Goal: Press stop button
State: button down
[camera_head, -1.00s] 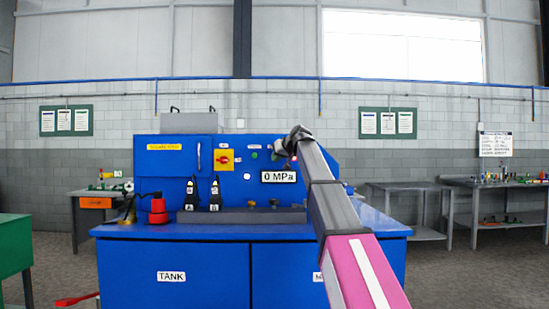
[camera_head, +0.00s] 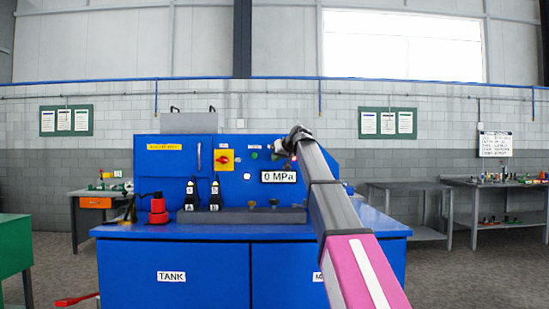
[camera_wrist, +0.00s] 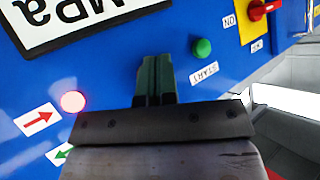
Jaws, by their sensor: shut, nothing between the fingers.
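The blue control panel (camera_head: 315,157) carries a green START button (camera_wrist: 203,47), which shows in the head view (camera_head: 254,155) left of my gripper. My gripper (camera_wrist: 155,80) is shut and empty, its dark green fingers close together in front of the panel. In the head view my gripper (camera_head: 279,151) is beside the green button. In the wrist view the fingers lie between the green button and a glowing pink-red round light or button (camera_wrist: 73,101). No label reading stop is visible. Whatever lies behind the fingers is hidden, and I cannot tell whether they touch the panel.
A 0 MPa display (camera_head: 279,177) is below my gripper. A yellow plate with a red rotary switch (camera_head: 223,158) is further left. A red bottle-like object (camera_head: 158,210) and two black levers with labels stand on the blue bench (camera_head: 130,231).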

jog(key=shift+w, duration=0.15)
dwell(0.5)
jog(key=shift+w, duration=0.3)
jog(key=shift+w, duration=0.5)
dwell(0.8)
jog(key=shift+s, duration=0.95)
jog(key=shift+s, duration=0.1)
jog(key=s, duration=0.4)
jog(key=shift+s, duration=0.4)
dwell(0.7)
